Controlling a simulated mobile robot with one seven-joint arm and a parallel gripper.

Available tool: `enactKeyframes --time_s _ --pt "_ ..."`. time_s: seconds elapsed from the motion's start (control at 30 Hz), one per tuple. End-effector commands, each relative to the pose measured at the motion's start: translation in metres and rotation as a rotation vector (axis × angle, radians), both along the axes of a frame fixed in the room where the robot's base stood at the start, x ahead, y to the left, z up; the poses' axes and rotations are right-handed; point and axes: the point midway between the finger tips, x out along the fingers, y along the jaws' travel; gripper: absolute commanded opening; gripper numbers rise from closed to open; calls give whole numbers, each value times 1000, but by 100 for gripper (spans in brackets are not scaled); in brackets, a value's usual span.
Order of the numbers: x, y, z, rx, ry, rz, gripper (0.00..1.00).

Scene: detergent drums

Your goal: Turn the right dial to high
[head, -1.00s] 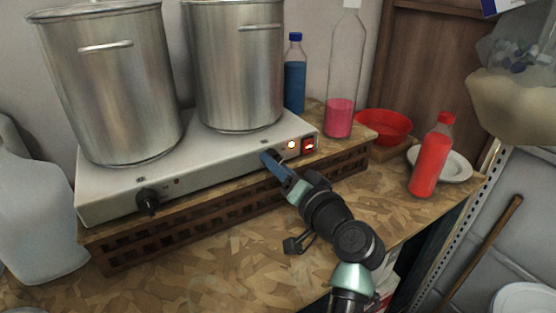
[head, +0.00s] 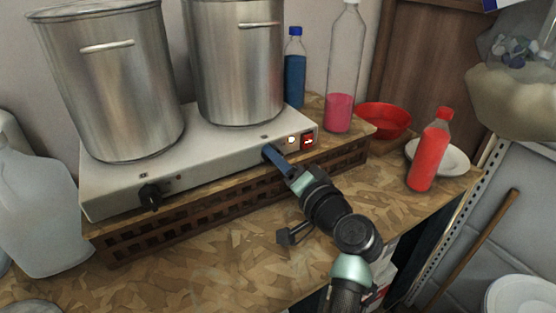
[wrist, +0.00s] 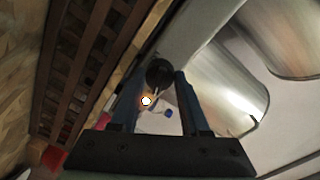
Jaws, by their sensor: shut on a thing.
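The white two-burner hot plate (head: 220,150) has a black left dial (head: 150,196) on its front face. The right dial is hidden behind my fingers in the head view. It shows as a black round knob (wrist: 159,72) between my fingertips in the wrist view. My gripper (head: 269,152) is at the right end of the front panel, its blue fingers shut on the right dial. It also shows in the wrist view (wrist: 160,85). An indicator light (head: 291,140) glows beside a red switch (head: 308,140). The dial's pointer mark cannot be made out.
Two steel pots (head: 118,80) (head: 238,65) stand on the hot plate, which rests on a slatted wooden rack (head: 200,215). A blue bottle (head: 294,70), a pink-filled bottle (head: 341,90), a red bowl (head: 383,118) and a red bottle (head: 430,155) stand to the right.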

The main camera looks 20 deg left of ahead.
Motion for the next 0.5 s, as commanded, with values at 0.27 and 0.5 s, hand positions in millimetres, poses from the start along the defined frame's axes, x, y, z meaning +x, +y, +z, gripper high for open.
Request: enactKeyframes --time_s 0.27,0.5 --pt "0 0 0 -1 0 0 76" --pt "0 -1 0 0 -1 -1 76"
